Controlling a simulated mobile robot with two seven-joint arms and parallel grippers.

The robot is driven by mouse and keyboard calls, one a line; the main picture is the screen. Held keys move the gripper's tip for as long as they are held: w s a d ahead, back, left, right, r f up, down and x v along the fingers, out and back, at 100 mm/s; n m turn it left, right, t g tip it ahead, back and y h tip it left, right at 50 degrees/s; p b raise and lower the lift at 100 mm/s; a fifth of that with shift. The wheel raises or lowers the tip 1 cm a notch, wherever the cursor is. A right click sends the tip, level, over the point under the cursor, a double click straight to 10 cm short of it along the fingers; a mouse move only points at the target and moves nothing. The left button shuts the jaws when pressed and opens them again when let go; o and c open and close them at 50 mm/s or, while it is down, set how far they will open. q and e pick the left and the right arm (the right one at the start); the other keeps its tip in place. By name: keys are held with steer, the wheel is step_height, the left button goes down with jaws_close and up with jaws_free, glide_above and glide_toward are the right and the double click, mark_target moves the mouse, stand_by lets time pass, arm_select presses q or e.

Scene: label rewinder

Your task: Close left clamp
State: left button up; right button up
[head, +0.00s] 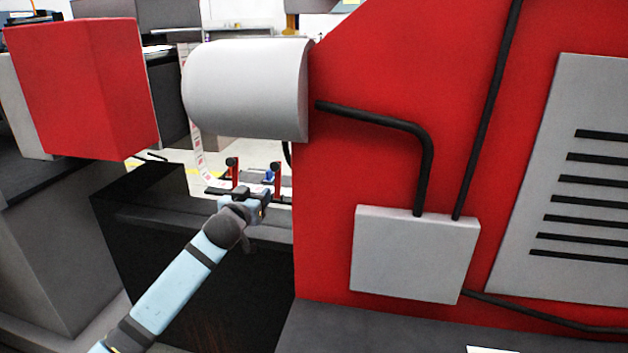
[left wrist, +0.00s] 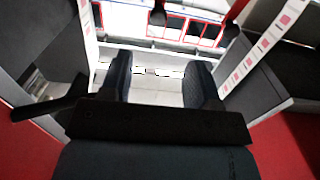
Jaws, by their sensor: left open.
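Two small clamps with red posts and black knobs stand at the label web behind the dark machine bed: the left clamp (head: 234,172) and the right clamp (head: 277,173). My left gripper (head: 256,197) is just in front of them, low and between the two. In the left wrist view my gripper (left wrist: 160,68) is open and empty, its dark fingers spread. Whether either clamp is closed is too small to tell.
A large white roll (head: 246,88) hangs above the clamps. A red machine panel (head: 390,70) with a grey box (head: 414,253) and black pipes fills the right. A red block (head: 84,88) stands at left. A label strip (head: 199,158) hangs down beside the bed (head: 170,203).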

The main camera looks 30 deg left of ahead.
arm_select(q)
steer(key=w, duration=0.2)
steer(key=b, duration=0.2)
glide_toward(274, 166)
steer(key=x, duration=0.2)
steer(key=b+x, duration=0.1)
steer(key=x, duration=0.7)
steer(key=shift+w+a+f+b, duration=0.1)
steer(key=shift+w+f+b, duration=0.05)
steer(key=shift+w+b, duration=0.15)
arm_select(e)
steer(key=shift+w+a+f+y, duration=0.1)
steer(key=shift+a+f+y, duration=0.1)
steer(key=shift+f, duration=0.3)
steer(key=shift+w+a+f+y, duration=0.1)
steer(key=shift+a+f, duration=0.05)
steer(key=shift+f, duration=0.3)
arm_select(q)
steer(key=shift+c, duration=0.5)
jaws_close()
arm_select(e)
steer(key=shift+r, duration=0.1)
